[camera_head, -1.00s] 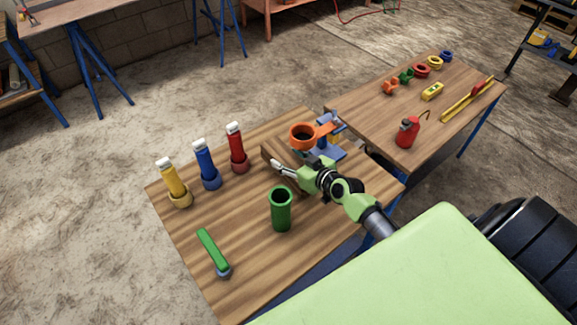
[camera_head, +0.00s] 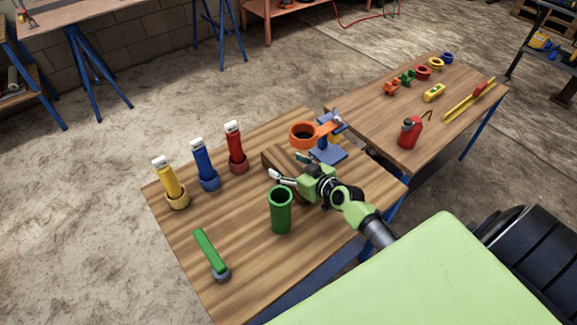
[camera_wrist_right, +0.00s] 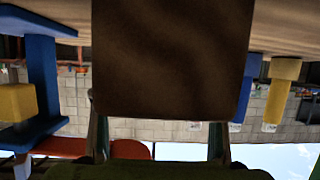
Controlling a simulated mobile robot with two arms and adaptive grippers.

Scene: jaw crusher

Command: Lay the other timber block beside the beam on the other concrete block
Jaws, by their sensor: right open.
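A brown wooden block (camera_head: 289,156) lies on the near table, partly hidden by my right gripper (camera_head: 286,166). In the right wrist view the brown block (camera_wrist_right: 172,60) fills the upper middle. There the right gripper's two fingers (camera_wrist_right: 158,135) stand apart, one near each side of the block's lower edge. I cannot tell whether they touch it. The gripper is open. No concrete block or beam can be made out, and no second timber block. My left gripper is not in view.
A blue stand with an orange ring (camera_head: 303,134) is just behind the gripper. A green cup (camera_head: 281,210) stands close in front. Yellow, blue and red tubes (camera_head: 236,147) stand at left, a green-handled tool (camera_head: 210,252) lies front left. A red can (camera_head: 410,132) stands on the far table.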

